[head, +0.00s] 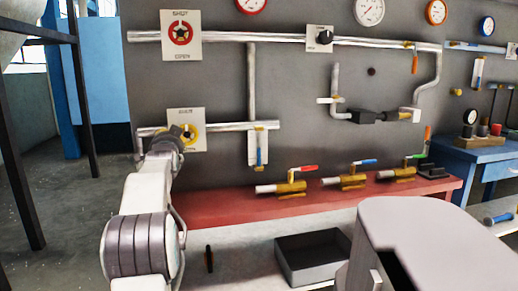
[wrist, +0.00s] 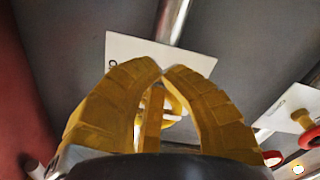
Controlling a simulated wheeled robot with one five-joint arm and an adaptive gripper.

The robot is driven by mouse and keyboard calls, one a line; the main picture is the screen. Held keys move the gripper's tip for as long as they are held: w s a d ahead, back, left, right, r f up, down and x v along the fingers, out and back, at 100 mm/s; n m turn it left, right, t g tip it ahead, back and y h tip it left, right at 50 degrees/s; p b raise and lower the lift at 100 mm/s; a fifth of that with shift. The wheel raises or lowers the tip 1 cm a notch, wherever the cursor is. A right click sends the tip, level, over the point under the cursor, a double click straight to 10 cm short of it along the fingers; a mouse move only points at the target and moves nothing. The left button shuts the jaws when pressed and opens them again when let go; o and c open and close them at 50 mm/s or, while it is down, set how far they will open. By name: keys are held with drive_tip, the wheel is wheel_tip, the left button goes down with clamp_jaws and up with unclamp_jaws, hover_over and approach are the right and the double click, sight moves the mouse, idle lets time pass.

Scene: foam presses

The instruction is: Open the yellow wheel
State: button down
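The yellow wheel (head: 190,133) is on a cream plate (head: 198,116) marked SHUT at the top, on the wall panel at the left. My gripper (head: 176,136) is in front of the wheel's left part and hides some of it. In the wrist view, the two yellow fingers of my gripper (wrist: 163,71) arch inward and their tips nearly meet. Part of the yellow wheel (wrist: 176,104) and its pale middle show in the gap behind the fingers. I cannot tell whether any of its rim is pinched.
A red bench (head: 230,209) with several brass valves (head: 291,185) runs below the panel. A dark open bin (head: 312,256) stands lower down. Open floor lies at the left.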

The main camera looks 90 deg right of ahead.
drive_tip(key=shift+w+a+r, duration=0.15)
drive_tip(key=shift+w, duration=0.15)
drive_tip(key=b+v, duration=0.5)
drive_tip(key=shift+s+a, duration=0.15)
drive_tip(key=shift+a, duration=0.2)
idle(0.5)
drive_tip(key=shift+s+p+x, duration=0.15)
drive_tip(key=shift+p+x, duration=1.3)
drive_tip(key=shift+p, duration=0.2)
drive_tip(key=shift+s+p+x, duration=0.1)
drive_tip(key=shift+p+x, duration=1.35)
drive_tip(key=shift+p, duration=0.15)
drive_tip(key=shift+d, duration=0.1)
